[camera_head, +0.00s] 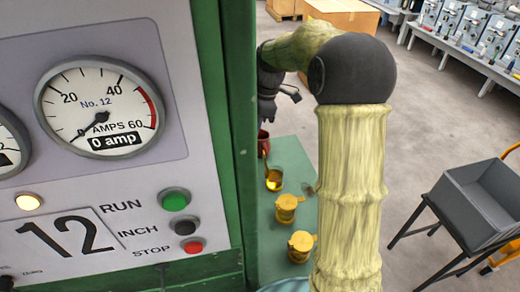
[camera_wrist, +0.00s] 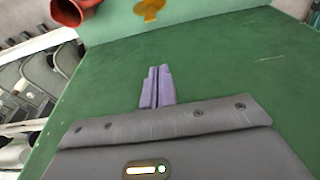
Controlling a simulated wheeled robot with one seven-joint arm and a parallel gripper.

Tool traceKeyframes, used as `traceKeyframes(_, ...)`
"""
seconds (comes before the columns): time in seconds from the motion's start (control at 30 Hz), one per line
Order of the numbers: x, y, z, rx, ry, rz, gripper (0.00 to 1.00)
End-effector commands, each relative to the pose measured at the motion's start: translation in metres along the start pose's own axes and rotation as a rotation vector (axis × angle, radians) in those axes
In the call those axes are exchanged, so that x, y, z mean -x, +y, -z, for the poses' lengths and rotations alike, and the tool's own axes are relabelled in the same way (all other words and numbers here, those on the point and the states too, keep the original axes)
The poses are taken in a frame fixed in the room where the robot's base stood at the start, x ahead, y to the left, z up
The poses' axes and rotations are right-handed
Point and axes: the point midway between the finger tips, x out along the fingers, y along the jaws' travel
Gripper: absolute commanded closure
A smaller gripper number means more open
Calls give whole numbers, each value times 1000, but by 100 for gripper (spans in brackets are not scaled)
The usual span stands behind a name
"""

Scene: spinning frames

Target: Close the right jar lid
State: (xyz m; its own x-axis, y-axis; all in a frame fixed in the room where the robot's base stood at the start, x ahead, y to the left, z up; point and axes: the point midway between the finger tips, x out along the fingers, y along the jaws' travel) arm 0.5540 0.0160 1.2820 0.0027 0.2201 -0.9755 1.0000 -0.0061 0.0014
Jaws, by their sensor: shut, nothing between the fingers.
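Several small yellow jars stand on a light green table top in the head view. The farthest jar (camera_head: 274,181) shows amber inside and looks open, with a thin upright part at its back left. The middle jar (camera_head: 287,212) and the nearest jar (camera_head: 299,250) look covered by yellow lids. I cannot tell which one is the right jar. My gripper (camera_wrist: 157,87) is shut and empty, its purple fingers over a darker green surface in the wrist view. In the head view my dark wrist is at the far end of the arm, above and beyond the jars; the fingertips are unclear.
A red pot (camera_wrist: 75,9) and a yellow piece (camera_wrist: 150,11) lie ahead of the fingers in the wrist view. A green machine with a gauge panel (camera_head: 150,200) fills the left of the head view. A grey cart (camera_head: 480,205) stands right, with open floor around it.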

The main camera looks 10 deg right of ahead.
Motion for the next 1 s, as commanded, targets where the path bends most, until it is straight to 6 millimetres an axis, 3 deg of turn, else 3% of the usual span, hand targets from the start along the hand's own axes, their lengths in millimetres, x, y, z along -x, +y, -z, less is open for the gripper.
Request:
traceKeyframes(0.27, -25, -1, 3, 5, 1, 7, 100)
traceKeyframes(0.7, -101, -2, 4, 5, 0, 8, 100)
traceKeyframes(0.8, -90, 0, -13, 0, -1, 2, 100)
traceKeyframes(1.0, -86, 0, -32, 1, 0, 2, 100)
